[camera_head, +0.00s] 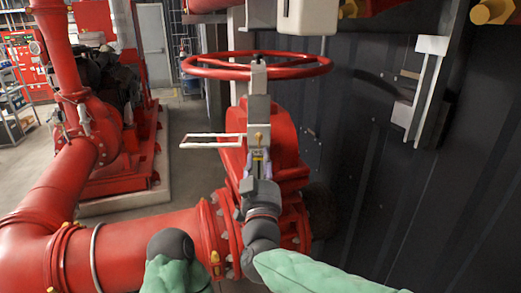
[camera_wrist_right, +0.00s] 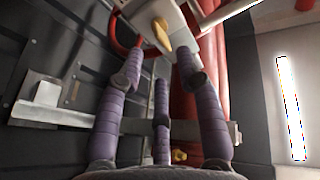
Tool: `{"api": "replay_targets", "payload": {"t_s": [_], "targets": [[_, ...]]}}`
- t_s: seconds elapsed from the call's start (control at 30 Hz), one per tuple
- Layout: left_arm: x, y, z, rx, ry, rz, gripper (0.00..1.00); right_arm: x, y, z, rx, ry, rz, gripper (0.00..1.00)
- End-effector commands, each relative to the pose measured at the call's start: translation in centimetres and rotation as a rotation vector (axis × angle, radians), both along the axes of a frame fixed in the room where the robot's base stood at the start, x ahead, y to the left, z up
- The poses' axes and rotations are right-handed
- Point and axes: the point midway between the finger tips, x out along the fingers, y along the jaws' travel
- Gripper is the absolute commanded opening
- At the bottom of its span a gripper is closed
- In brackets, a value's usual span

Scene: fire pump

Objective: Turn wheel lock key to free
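The red handwheel (camera_head: 222,73) sits on top of the red valve. Below it, a pale metal lock bracket (camera_head: 258,110) stands on the stem, with a white rectangular loop (camera_head: 210,135) reaching left. A small brass-coloured piece (camera_head: 259,136), which looks like the lock key, is on the bracket's front. It shows larger in the right wrist view (camera_wrist_right: 162,35), ahead of the fingertips. My right gripper (camera_head: 258,168) is just below the bracket, its purple fingers spread open (camera_wrist_right: 158,78). I see no contact with the key. My left arm shows at the bottom, but its gripper is not visible.
A large red pipe (camera_head: 130,248) runs across the lower left to the valve. A dark panelled wall (camera_head: 385,190) with a pale bracket (camera_head: 424,85) stands close on the right. Red pump machinery (camera_head: 125,150) is at the left, with open floor (camera_head: 190,130) behind the valve.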

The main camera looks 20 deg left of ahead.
Motion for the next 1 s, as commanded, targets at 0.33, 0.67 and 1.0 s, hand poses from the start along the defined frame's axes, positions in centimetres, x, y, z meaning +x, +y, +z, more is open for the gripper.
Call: {"api": "replay_targets", "payload": {"t_s": [0.33, 0.67, 1.0], "targets": [[0.0, 0.0, 0.0, 0.0, 0.0, 0.0, 0.4, -4.5, -1.3, -1.5, 0.0, -0.001, 0.0, 0.36], [0.0, 0.0, 0.0, 0.0, 0.0, 0.0, 0.4, -4.9, -1.4, -1.6, 0.001, -0.002, -0.001, 0.36], [0.0, 0.0, 0.0, 0.0, 0.0, 0.0, 0.4, -1.4, -2.5, -8.5, -0.063, 0.121, 0.009, 0.36]]}}
